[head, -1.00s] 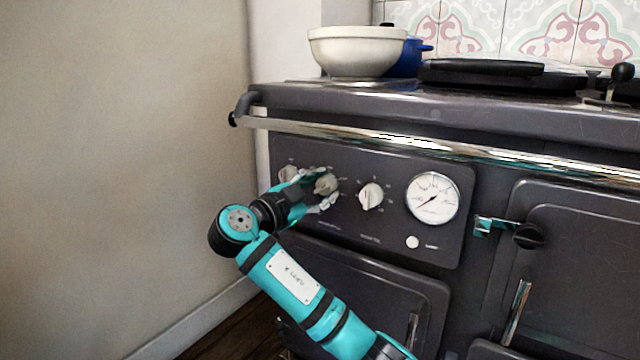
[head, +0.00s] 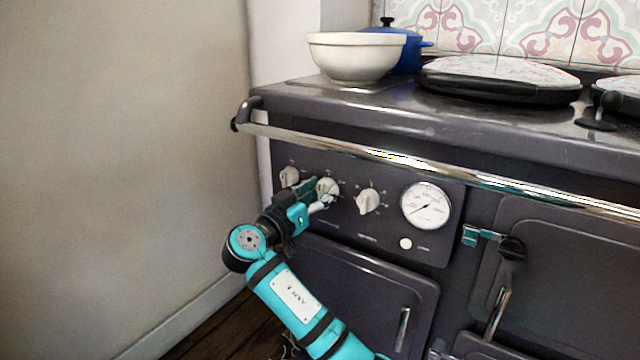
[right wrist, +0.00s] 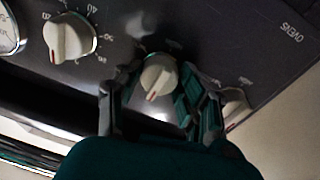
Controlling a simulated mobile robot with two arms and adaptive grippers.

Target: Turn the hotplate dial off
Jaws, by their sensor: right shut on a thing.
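Three cream dials sit on the dark range's front panel: a left dial (head: 289,176), a middle dial (head: 327,188) and a right dial (head: 368,201). My right gripper (head: 319,196) is at the middle dial, with its fingers on either side of it. In the right wrist view, that dial (right wrist: 158,75) sits between the fingers of my gripper (right wrist: 162,84), its red pointer mark facing down. I cannot read which dial is labelled for the hotplate. My left gripper is not in view.
A chrome rail (head: 400,160) runs across the front just above the dials. A round gauge (head: 426,204) is to the right. A cream bowl (head: 356,58) and blue pot (head: 408,50) stand on top. A bare wall (head: 120,150) is at the left.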

